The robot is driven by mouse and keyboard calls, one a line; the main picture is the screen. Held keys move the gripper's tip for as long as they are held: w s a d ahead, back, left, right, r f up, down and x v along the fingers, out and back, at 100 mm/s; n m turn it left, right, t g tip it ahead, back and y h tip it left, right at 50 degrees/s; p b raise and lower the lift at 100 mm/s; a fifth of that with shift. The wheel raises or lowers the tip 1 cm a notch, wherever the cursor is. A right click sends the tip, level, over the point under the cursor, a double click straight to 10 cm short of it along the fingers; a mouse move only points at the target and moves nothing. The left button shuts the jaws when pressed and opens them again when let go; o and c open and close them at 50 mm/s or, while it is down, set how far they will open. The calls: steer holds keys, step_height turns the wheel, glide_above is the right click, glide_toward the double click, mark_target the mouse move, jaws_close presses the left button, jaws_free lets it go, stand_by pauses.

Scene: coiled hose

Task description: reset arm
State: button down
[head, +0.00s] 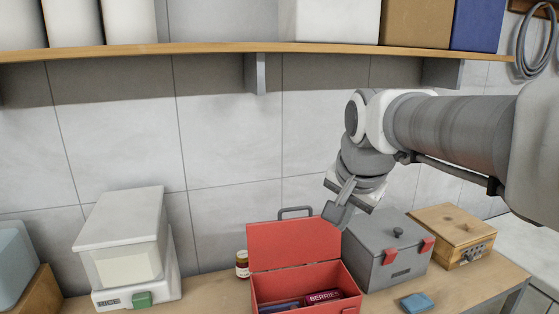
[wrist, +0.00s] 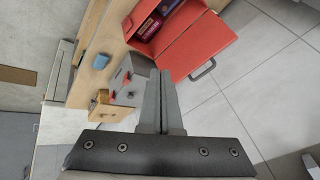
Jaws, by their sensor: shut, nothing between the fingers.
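My gripper (head: 341,203) hangs from my arm above the workbench, just over the raised lid of the red toolbox and the left side of the grey box. In the wrist view my gripper (wrist: 160,76) has its two fingers together, with nothing between them. The fingers appear in front of the grey box in that view and hide part of it.
The red toolbox (head: 295,257) stands open, with a berries pack (head: 324,297) inside. A grey box (head: 378,240), a wooden box (head: 457,222), a blue block (head: 417,302), a jar (head: 242,265) and a white dispenser (head: 121,217) share the bench. A shelf (head: 200,48) spans above.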

steer(key=s+d+f+n, duration=0.1)
steer(key=s+f+n, duration=0.3)
steer(key=s, duration=0.4)
steer(key=s+d+f+n, duration=0.2)
steer(key=s+f+n, duration=0.1)
steer(key=s, duration=0.6)
steer(key=shift+f+n, duration=0.4)
steer(key=shift+f, duration=0.15)
steer(key=shift+d, duration=0.25)
